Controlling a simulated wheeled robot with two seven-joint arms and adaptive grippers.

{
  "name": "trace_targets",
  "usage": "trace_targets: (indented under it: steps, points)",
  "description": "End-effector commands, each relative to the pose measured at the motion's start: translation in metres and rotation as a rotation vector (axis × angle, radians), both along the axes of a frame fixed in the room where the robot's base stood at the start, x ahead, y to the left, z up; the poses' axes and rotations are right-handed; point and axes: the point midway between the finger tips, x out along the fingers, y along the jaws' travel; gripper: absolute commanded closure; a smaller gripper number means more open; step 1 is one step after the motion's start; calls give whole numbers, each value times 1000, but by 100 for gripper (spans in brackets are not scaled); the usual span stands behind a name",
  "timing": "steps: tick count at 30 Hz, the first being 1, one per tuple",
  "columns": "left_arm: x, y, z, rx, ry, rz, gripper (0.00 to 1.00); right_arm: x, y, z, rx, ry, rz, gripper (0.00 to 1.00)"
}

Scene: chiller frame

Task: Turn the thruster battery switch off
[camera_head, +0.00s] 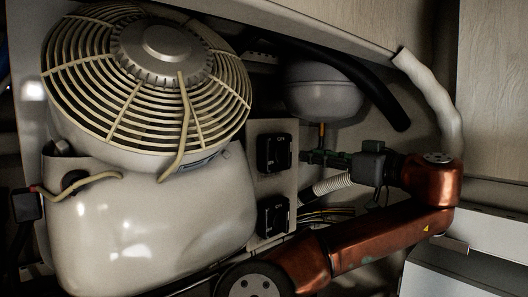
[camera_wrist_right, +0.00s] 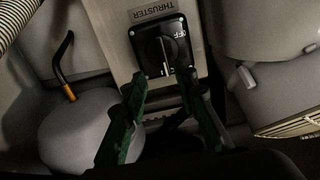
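The thruster switch is a black square rotary switch on a light plate (camera_head: 275,190). It is the upper of two switches in the head view (camera_head: 273,153). In the right wrist view the switch (camera_wrist_right: 162,50) has a THRUSTER label (camera_wrist_right: 153,11) beside it. OFF is printed near one corner of its face. Its knob stands roughly upright in that view, with a white mark at its lower end. My right gripper (camera_head: 308,157) points at the switch from the right. Its green fingers (camera_wrist_right: 160,95) are apart, with nothing seen between them. My left gripper is not in view.
A second black switch (camera_head: 272,216) sits below on the same plate. A large fan cage (camera_head: 150,75) and beige housing (camera_head: 150,225) stand to the left. A grey round tank (camera_head: 322,92) hangs above my right gripper. A ribbed hose (camera_head: 328,186) and cables lie below it.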

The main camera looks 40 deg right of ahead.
Motion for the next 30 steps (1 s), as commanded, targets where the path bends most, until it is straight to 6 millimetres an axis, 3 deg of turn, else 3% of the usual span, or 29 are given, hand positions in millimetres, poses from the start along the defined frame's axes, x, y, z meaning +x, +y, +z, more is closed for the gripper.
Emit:
trace_targets:
  steps: [9, 15, 27, 30]
  points:
    - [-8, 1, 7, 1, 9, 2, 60, 54, 17, -2, -3, 8, 28, 73]
    - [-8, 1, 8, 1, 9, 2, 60, 78, 19, -2, 0, 6, 27, 73]
    - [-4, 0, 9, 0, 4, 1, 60, 84, 17, -1, 0, 3, 23, 73]
    - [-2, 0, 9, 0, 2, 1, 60, 84, 17, -1, 0, 3, 22, 80]
